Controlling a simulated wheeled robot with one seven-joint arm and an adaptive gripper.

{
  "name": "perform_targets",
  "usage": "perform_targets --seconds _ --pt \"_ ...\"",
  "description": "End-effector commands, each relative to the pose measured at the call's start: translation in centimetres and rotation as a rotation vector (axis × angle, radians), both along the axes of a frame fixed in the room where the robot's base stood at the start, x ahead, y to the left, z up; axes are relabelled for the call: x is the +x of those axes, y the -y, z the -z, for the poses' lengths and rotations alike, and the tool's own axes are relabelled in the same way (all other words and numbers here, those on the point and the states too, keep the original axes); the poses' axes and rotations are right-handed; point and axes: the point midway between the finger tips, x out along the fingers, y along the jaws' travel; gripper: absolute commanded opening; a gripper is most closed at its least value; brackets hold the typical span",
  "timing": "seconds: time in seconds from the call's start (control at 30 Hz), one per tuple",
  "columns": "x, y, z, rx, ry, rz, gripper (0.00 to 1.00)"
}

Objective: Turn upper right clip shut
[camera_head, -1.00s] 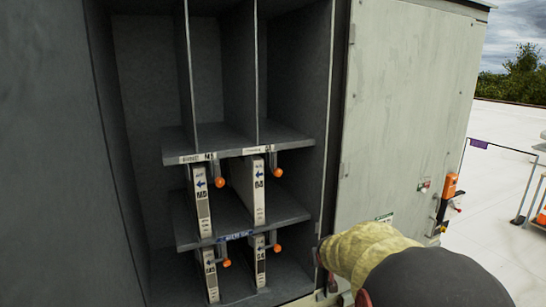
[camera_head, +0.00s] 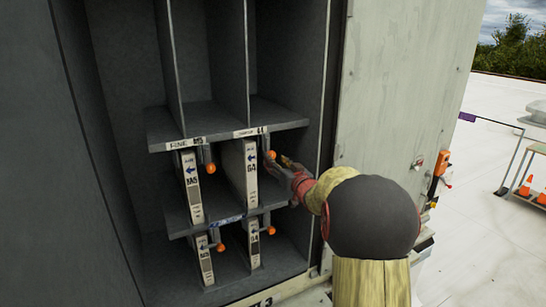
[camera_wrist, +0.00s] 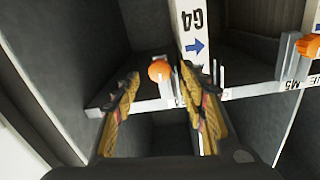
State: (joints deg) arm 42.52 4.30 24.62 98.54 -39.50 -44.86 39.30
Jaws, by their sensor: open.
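The upper right clip (camera_head: 265,142) is a grey lever with an orange knob, hanging from the upper shelf edge. In the head view it stands just right of the upper right filter (camera_head: 251,172), marked G4, not across its face. My gripper (camera_head: 287,164) reaches in from the right, close to this knob. In the wrist view, which looks upside down, the orange knob (camera_wrist: 159,71) shows between the two open fingers (camera_wrist: 160,80). I cannot tell if either finger touches it. The G4 filter (camera_wrist: 193,35) lies behind the right finger there.
The upper left clip (camera_head: 209,168) and two lower clips (camera_head: 219,247) (camera_head: 271,230) also hang down, with orange knobs. The upper left filter (camera_head: 191,187) stands in its slot. The shelf edge (camera_head: 195,142) and the cabinet's right side wall (camera_head: 318,90) are close to my gripper.

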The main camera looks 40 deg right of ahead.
Motion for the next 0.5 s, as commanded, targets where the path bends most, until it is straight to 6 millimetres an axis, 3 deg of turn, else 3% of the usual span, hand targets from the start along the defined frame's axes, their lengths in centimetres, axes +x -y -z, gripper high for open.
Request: perform_targets --seconds 0.2,0.5 --pt "2.4 0.7 -0.1 0.000 -0.001 0.001 0.43" --pt "3.1 0.9 0.0 0.000 -0.001 0.001 0.43"
